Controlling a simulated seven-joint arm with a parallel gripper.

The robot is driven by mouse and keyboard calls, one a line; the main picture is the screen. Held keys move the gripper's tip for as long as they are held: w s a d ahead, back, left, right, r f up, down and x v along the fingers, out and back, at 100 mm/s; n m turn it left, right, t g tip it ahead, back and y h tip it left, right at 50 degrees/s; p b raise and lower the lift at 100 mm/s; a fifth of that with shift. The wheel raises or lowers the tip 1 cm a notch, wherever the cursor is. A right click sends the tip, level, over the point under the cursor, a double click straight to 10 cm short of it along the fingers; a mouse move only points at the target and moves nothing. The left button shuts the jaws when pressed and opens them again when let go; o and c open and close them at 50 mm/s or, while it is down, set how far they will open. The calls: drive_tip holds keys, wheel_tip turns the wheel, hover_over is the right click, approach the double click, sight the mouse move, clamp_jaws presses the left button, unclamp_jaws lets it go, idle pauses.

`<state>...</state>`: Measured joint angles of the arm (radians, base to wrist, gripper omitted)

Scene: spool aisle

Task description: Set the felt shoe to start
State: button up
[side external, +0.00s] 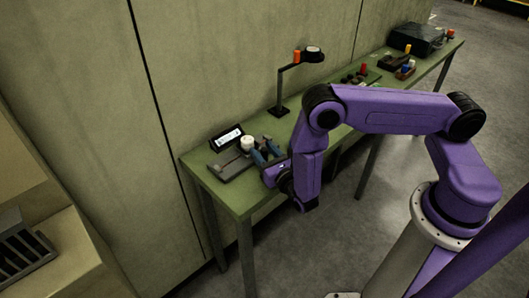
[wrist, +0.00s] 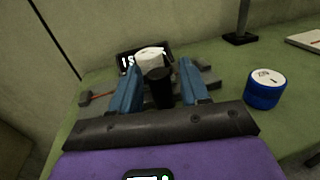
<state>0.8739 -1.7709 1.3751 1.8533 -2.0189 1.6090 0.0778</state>
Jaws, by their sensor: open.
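A grey device (side external: 232,167) sits at the near end of the green table, with a white round part (side external: 247,142) on it. In the wrist view the white part (wrist: 149,55) stands just behind a black upright cylinder (wrist: 159,90). My gripper (side external: 265,153) is open at the device's right side. In the wrist view my gripper's blue fingers (wrist: 160,73) stand either side of the black cylinder, with gaps showing. A small grey block with a red strip (wrist: 98,95) shows at left. I cannot tell which part is the felt shoe. My fingers hide part of the device.
A lit display (side external: 228,137) stands behind the device. A blue cylinder with a white top (wrist: 265,89) stands right of my gripper. A dark post (side external: 281,92) with an arm rises farther along. Several small items and a black case (side external: 416,38) occupy the far end.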

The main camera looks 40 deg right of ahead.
clamp_jaws()
drive_tip(key=shift+a, duration=3.35)
unclamp_jaws()
drive_tip(key=shift+s, duration=0.1)
drive_tip(key=v, duration=1.7)
drive_tip(key=shift+s+r, duration=0.1)
